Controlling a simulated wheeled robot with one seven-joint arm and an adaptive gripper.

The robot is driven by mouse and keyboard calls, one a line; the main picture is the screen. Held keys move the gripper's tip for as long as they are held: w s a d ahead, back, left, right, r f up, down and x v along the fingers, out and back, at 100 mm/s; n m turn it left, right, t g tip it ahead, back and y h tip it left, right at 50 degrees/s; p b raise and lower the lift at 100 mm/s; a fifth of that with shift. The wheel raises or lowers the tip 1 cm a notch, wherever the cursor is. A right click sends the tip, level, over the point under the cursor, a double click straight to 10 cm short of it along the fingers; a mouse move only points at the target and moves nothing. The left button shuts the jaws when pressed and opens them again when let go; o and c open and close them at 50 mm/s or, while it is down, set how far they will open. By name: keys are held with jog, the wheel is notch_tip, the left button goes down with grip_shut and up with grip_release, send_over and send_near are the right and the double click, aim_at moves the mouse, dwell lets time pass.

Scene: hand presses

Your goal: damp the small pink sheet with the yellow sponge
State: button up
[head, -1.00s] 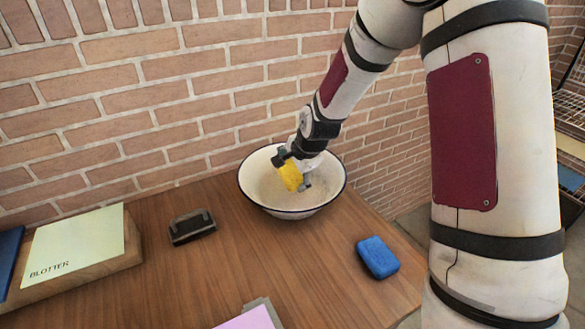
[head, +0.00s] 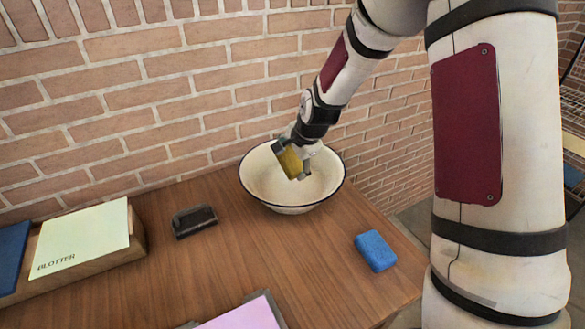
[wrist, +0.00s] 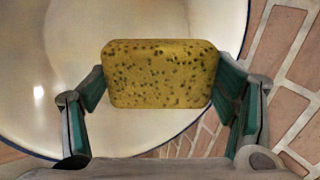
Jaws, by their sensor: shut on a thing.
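My gripper (head: 294,165) is shut on the yellow sponge (head: 290,163), which is over the white basin (head: 250,184) at the back of the table. In the wrist view the sponge (wrist: 160,75) sits between the two fingers; its face is dark yellow with many dark pores. The basin's pale inside (wrist: 60,60) shows behind it. The small pink sheet (head: 243,314) lies at the front edge of the head view, on a grey backing, and is partly cut off. It is well apart from my gripper.
A blue sponge (head: 376,251) lies at the right of the table. A dark block-like tool (head: 195,221) lies left of the basin. A wooden tray (head: 139,240) with a pale sheet marked BLOTTER (head: 85,238) stands at the left. Bare wood lies between. A brick wall (head: 180,80) is behind.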

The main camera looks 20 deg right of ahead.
aim_at(289, 150)
jog(key=shift+r+p, duration=1.05)
jog(key=shift+r, duration=2)
jog(key=shift+r+p, duration=0.65)
jog(key=shift+r, duration=1.35)
